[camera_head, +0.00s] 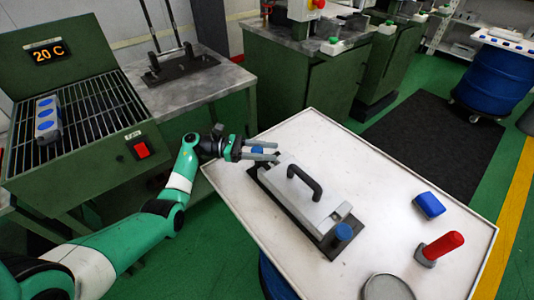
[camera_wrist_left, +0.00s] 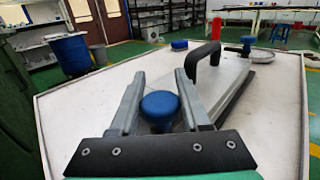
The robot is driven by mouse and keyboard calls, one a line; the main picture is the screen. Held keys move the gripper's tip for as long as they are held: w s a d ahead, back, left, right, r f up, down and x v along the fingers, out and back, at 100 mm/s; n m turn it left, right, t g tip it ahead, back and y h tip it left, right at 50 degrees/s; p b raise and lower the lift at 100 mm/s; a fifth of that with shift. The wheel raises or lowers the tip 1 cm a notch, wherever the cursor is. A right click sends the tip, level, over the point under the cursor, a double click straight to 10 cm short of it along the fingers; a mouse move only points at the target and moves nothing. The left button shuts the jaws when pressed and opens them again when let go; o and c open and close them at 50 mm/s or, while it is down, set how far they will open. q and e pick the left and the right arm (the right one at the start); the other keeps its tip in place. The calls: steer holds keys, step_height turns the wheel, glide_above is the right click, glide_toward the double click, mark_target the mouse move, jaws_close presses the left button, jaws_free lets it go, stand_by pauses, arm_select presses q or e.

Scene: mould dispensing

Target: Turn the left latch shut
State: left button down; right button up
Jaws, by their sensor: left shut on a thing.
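A grey mould (camera_head: 297,190) with a black arched handle (camera_head: 305,180) lies on a dark base plate on the white table. The left latch has a blue round knob (camera_head: 258,150) at the mould's far-left end; the knob also shows in the left wrist view (camera_wrist_left: 159,106). My left gripper (camera_head: 264,151) reaches in from the left, its two grey fingers (camera_wrist_left: 157,98) on either side of this knob, shut on it. The latch's lower part is hidden by the gripper. The other latch's blue knob (camera_head: 343,232) stands at the near-right end. My right gripper is out of view.
On the table (camera_head: 375,170) are a blue block (camera_head: 429,205), a red-handled tool (camera_head: 441,246) and a round grey dish (camera_head: 388,288). A green oven (camera_head: 75,110) with a wire rack stands at the left. The table's far right is clear.

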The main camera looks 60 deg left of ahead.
arm_select(q)
steer(key=shift+c, duration=1.9)
jaws_free()
steer(key=v, duration=1.1)
steer(key=shift+s+a+p, duration=0.15)
steer(key=shift+s+p, duration=0.1)
steer(key=shift+p, duration=0.05)
steer(key=shift+w+r, duration=0.1)
